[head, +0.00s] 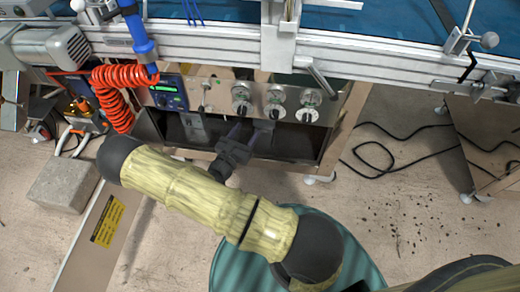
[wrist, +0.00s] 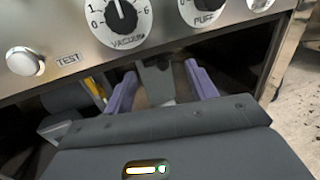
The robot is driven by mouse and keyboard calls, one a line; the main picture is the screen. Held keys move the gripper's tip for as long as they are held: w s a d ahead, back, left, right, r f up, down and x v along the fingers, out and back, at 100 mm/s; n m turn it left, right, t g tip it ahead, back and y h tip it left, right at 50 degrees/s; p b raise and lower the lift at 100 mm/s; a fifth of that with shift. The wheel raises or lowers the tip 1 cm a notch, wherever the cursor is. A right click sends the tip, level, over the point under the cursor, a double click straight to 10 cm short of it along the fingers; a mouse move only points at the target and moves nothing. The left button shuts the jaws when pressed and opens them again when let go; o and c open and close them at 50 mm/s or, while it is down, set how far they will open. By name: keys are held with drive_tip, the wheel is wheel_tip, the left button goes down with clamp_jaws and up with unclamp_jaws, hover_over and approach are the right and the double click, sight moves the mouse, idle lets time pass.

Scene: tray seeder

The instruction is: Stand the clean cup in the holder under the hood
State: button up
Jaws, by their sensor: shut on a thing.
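My gripper (head: 250,130) reaches into the dark space under the machine's control panel. In the wrist view its two purple fingers (wrist: 160,74) stand apart, one to each side of a dull brownish thing, which I take to be the cup (wrist: 182,90). The cup is dim and partly hidden behind the dark gripper body, so I cannot tell its shape or whether it is upright. A grey bracket-like part (wrist: 157,76) shows between the fingertips, under the panel edge. I cannot tell whether it is the holder, or whether the cup touches it.
The steel control panel (head: 222,97) with knobs overhangs the gripper closely. A grey part (head: 193,127) hangs under it to the left. A red coiled hose (head: 112,92) and a concrete block (head: 63,183) are at left. Black cables (head: 385,150) lie on the floor at right.

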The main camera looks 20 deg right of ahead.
drive_tip(key=w+d+f+b, duration=0.1)
drive_tip(key=d+f+b, duration=0.4)
drive_tip(key=f, duration=0.6)
drive_tip(key=shift+w+d, duration=0.35)
drive_tip(key=shift+d, duration=0.2)
drive_tip(key=shift+w+d+b, duration=0.1)
drive_tip(key=shift+b, duration=0.25)
